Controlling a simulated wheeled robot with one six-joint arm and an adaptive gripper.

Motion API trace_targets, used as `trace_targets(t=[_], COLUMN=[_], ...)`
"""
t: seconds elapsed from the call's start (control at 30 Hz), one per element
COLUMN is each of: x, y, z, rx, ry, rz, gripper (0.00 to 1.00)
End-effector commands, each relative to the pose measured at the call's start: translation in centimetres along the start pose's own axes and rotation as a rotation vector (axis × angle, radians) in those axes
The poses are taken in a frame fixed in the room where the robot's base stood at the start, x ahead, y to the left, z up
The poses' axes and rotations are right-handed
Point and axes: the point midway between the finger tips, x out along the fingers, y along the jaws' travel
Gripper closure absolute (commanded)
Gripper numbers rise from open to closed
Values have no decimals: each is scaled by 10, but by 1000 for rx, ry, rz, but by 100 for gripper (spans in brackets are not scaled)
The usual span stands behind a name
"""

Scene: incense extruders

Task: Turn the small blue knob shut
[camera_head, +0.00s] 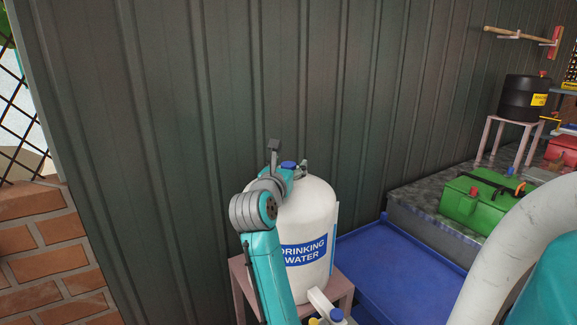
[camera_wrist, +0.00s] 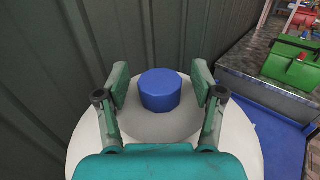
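A white water tank (camera_head: 305,215) labelled "DRINKING WATER" stands upright against the wall. A round blue knob or cap (camera_wrist: 160,90) sits on its top; its top also shows in the head view (camera_head: 288,164). My gripper (camera_wrist: 161,82) is open above the tank top, with one finger on each side of this blue piece and a gap on both sides. In the head view my arm partly hides the tank's left side. A smaller blue knob (camera_head: 336,314) sits at the spout low on the tank's front, away from my gripper.
The tank stands on a pinkish stand (camera_head: 341,285). A blue tray (camera_head: 400,265) lies to its right. Beyond it, a stone ledge (camera_head: 412,205) carries a green can (camera_head: 480,200). A corrugated wall (camera_head: 200,90) is close behind the tank. Bricks (camera_head: 40,235) lie at left.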

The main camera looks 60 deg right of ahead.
Motion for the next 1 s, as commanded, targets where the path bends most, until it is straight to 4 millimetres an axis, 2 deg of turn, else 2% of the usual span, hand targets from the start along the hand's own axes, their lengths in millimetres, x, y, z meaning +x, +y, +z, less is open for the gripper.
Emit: trace_targets(t=[0.03, 0.23, 0.67, 1.0], x=[0, 0, -1, 0], y=[0, 0, 2, 2], z=[0, 0, 0, 1], rx=[0, 0, -1, -2], ry=[0, 0, 0, 0], rz=[0, 0, -66, -325], gripper=[42, 92, 93, 93])
